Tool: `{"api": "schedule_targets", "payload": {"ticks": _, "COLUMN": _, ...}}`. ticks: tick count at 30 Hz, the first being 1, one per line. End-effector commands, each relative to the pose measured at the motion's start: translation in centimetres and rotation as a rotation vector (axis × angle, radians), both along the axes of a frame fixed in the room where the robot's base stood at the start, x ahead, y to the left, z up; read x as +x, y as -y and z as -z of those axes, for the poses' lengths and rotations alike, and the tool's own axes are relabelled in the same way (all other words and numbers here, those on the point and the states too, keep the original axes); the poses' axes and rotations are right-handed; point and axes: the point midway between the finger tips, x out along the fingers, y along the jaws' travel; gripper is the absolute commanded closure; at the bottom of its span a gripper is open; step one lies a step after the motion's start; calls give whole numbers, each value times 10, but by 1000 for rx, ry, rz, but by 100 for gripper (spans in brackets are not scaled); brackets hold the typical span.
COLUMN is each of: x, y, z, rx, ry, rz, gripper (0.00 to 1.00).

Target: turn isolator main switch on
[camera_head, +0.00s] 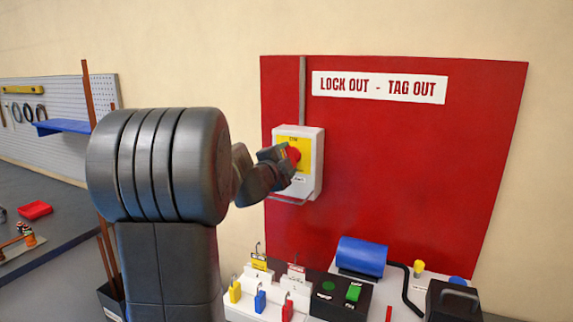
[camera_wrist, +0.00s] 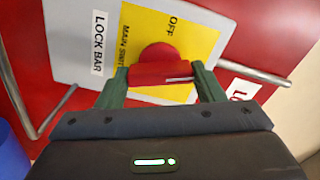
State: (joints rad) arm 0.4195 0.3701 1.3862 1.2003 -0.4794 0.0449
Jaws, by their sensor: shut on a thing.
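The isolator main switch is a light grey box (camera_head: 311,146) with a yellow plate, mounted on the red lock-out board. Its red rotary knob (camera_head: 293,155) shows in the middle of the plate. In the wrist view the red knob (camera_wrist: 160,66) sits between the two green fingers of my gripper (camera_wrist: 165,80), on a yellow plate (camera_wrist: 195,35) marked OFF and MAIN SWITCH. My gripper (camera_head: 285,158) is shut on the knob. The knob's pointer line lies across the wrist picture, towards the right. The gripper hides part of the box in the head view.
A label LOCK BAR (camera_wrist: 99,42) and a metal bar (camera_head: 288,200) are by the box. A conduit (camera_head: 302,90) runs up from it. Below stand padlocks (camera_head: 260,300), a black button box (camera_head: 342,296) and a blue motor (camera_head: 362,257). The board to the right is clear.

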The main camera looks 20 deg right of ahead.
Motion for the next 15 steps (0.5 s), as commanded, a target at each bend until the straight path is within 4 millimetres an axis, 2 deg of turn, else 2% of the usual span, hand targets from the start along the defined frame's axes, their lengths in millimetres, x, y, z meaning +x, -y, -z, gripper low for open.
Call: {"api": "schedule_targets", "payload": {"ticks": 15, "x": 0, "y": 0, "z": 2, "rx": 214, "ry": 248, "rz": 1, "gripper": 61}}
